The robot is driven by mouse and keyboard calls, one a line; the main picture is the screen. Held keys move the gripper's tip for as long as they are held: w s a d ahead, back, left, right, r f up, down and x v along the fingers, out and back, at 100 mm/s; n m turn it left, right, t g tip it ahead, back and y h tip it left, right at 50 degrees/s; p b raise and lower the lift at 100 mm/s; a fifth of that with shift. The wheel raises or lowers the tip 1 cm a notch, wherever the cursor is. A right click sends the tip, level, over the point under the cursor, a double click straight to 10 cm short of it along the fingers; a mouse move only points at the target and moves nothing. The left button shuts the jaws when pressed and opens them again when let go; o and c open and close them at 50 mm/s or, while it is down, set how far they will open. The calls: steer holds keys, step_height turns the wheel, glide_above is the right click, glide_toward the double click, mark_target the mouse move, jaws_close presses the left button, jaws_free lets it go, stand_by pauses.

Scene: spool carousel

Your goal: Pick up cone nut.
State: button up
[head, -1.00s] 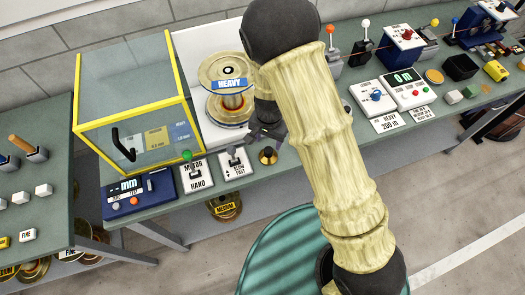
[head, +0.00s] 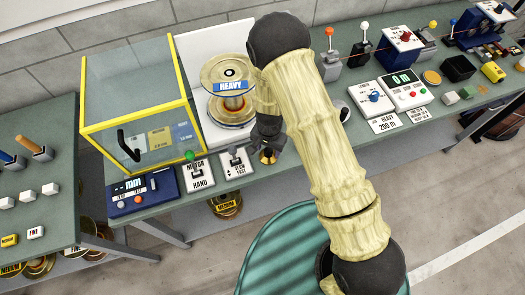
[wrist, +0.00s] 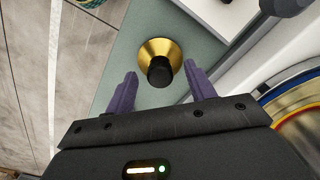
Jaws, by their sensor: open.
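The cone nut (wrist: 160,50) is a brass cone with a black knob, standing on the green bench top. In the wrist view it lies just ahead of my gripper (wrist: 160,92), between the lines of its two purple fingers. The black knob reaches toward the gap between the fingertips. My gripper is open and nothing is held. In the head view the cone nut (head: 268,157) shows only partly, right below my gripper (head: 266,142), whose fingers are mostly hidden by the wrist.
A HEAVY spool (head: 229,92) stands behind my gripper to the left. A yellow-framed clear guard box (head: 136,120) and two lever switch plates, MOTOR/HAND (head: 197,173) and SLOW/FAST (head: 235,163), are to the left. The bench's front edge is close to the nut.

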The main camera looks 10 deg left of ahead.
steer(key=shift+f, duration=0.85)
steer(key=shift+c, duration=0.4)
steer(key=c, duration=1.1)
